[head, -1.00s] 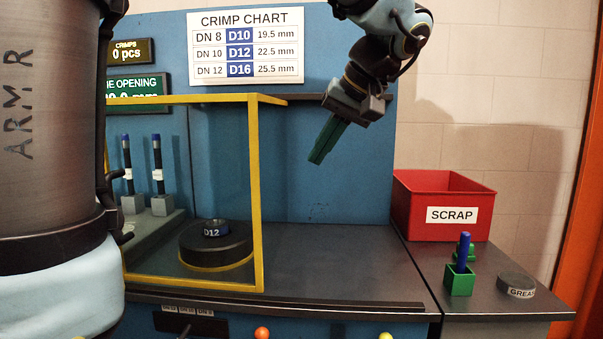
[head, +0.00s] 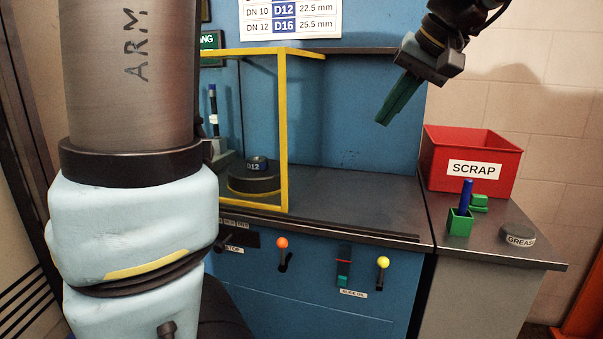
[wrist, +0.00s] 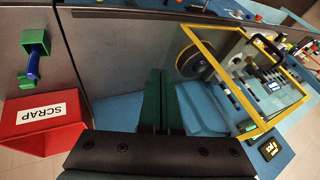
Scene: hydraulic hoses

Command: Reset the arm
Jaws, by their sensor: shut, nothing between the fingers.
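My gripper (head: 384,118) has green fingers, pressed together with nothing between them. In the head view it hangs tilted in the air in front of the blue back panel, right of the yellow-framed guard and above the dark worktop. In the wrist view its shut fingers (wrist: 161,88) point over the worktop, with the yellow frame (wrist: 190,28) on one side and the red scrap bin (wrist: 42,128) on the other. It touches nothing that I can see.
The red SCRAP bin (head: 470,160) stands on the right bench, with a green holder (head: 460,222) carrying a blue rod and a GREASE tin (head: 518,236) in front. The yellow guard frame (head: 283,130) surrounds the D12 die (head: 255,178). The worktop (head: 350,205) below my gripper is clear.

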